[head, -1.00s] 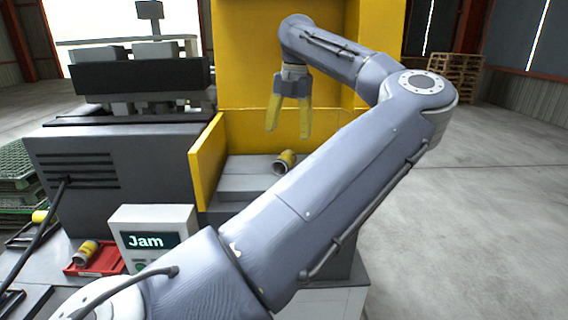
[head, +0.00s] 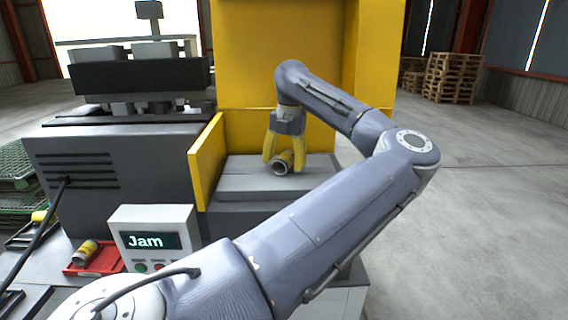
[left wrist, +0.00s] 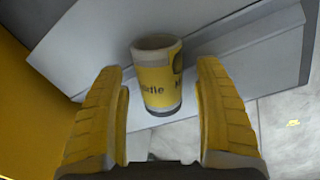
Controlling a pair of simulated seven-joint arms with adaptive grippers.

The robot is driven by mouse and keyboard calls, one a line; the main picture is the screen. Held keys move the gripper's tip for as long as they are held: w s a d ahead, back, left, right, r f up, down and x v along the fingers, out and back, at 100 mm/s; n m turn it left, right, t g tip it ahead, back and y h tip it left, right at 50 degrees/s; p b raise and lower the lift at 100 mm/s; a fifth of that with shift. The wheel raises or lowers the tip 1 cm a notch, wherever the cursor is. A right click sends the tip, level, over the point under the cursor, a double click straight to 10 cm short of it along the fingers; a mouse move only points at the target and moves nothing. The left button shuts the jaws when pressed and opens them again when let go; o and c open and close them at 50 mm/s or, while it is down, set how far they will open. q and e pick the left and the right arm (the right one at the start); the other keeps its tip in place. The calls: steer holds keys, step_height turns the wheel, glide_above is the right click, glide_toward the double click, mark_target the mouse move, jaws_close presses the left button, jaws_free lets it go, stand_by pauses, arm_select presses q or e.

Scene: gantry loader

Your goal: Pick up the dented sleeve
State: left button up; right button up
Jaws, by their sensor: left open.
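I cannot make out a dent. My left gripper (head: 284,160) is open, pointing down, with its yellow fingers on either side of the sleeve. In the left wrist view a gap shows on both sides between the fingers and the sleeve. My right gripper is not in view.
A second sleeve (head: 86,251) lies in a red tray (head: 108,262) at the lower left. A control box (head: 152,217) reading "Jam" stands beside it. A yellow panel (head: 207,160) borders the ledge (head: 235,184) on the left, and a yellow wall (head: 240,60) stands behind.

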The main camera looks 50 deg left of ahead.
arm_select(q)
steer(key=shift+f, duration=0.55)
jaws_close()
steer(key=shift+r, duration=0.15)
